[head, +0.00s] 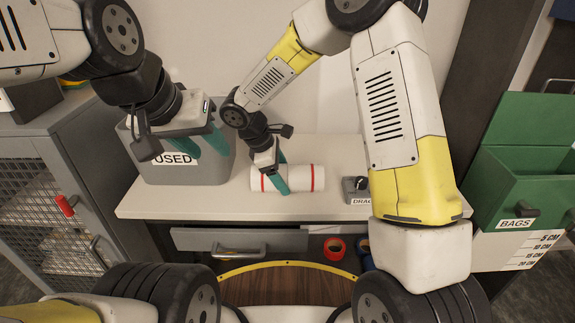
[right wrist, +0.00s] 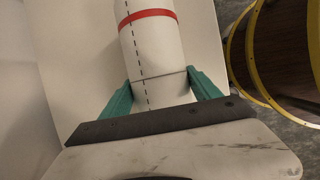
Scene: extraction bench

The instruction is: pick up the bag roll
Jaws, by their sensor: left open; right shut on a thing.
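The bag roll (head: 302,178) is a white cylinder with red bands, lying on its side on the white bench top. My right gripper (head: 280,180) is shut on it, with its teal fingers on either side of the roll. In the right wrist view the bag roll (right wrist: 152,50) shows a red band and a dashed dark line, and it sits between the teal fingers (right wrist: 165,90). Whether it is lifted off the bench cannot be told. My left gripper (head: 203,145) is open and empty over the grey USED bin, its teal fingers at the bin's front rim.
The grey USED bin (head: 180,172) stands on the bench (head: 225,208) at left. A small grey device labelled DRAG (head: 355,188) stands right of the roll. A green BAGS box (head: 520,150) is at far right.

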